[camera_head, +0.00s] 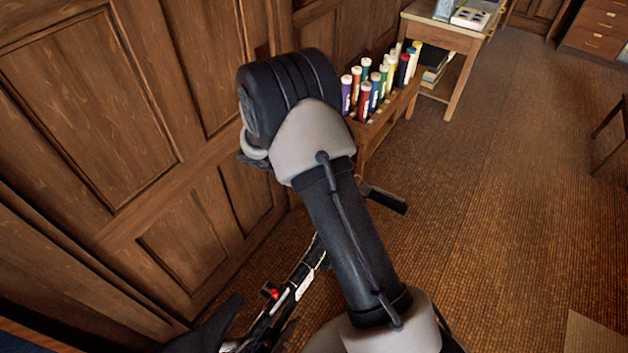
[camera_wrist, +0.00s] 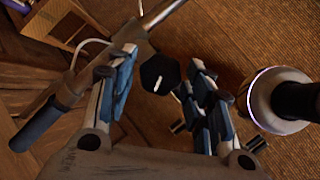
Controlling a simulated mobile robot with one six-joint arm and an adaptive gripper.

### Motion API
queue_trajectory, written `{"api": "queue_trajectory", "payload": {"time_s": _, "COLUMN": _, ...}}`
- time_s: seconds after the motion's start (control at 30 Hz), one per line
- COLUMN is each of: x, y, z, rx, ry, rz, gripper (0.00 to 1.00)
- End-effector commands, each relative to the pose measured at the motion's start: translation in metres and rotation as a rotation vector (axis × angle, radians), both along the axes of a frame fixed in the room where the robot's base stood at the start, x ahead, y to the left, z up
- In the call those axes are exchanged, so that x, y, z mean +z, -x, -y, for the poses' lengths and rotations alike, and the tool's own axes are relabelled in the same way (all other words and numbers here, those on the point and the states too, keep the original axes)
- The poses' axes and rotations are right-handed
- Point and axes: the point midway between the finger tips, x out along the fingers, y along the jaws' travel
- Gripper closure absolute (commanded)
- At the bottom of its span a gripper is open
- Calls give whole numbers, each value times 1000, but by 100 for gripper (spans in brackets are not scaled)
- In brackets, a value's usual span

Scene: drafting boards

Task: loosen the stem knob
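In the wrist view, a dark faceted knob (camera_wrist: 160,73) with a small white mark on its face shows between my gripper's two fingers. My gripper (camera_wrist: 162,58) is open, with one blue-padded finger on each side of the knob. I cannot tell whether either pad touches it. A grey metal bar (camera_wrist: 112,55) runs past the knob to a dark grip (camera_wrist: 38,122) at the left. In the head view, my arm hides the knob and my fingers; a similar dark grip (camera_head: 385,198) shows just right of the arm.
A wooden rack of coloured tubes (camera_head: 365,100) stands beyond my arm, with a wooden desk (camera_head: 440,38) behind it. Wood-panelled wall (camera_head: 95,110) closes the left side. The brown floor (camera_head: 500,190) at the right is largely clear.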

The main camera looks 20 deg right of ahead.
Motion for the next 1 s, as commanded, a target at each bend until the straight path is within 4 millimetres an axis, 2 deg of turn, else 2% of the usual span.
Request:
{"api": "queue_trajectory", "payload": {"time_s": 0.1, "x": 0, "y": 0, "z": 0, "rx": -1, "ry": 0, "rz": -1, "gripper": 44}}
{"api": "queue_trajectory", "payload": {"time_s": 0.47, "x": 3, "y": 0, "z": -3, "rx": -1, "ry": -1, "rz": 1, "gripper": 44}}
{"api": "queue_trajectory", "payload": {"time_s": 0.57, "x": 14, "y": 0, "z": -10, "rx": 1, "ry": 0, "rz": 3, "gripper": 44}}
{"api": "queue_trajectory", "payload": {"time_s": 1.0, "x": 83, "y": 6, "z": -60, "rx": 2, "ry": 0, "rz": 1, "gripper": 44}}
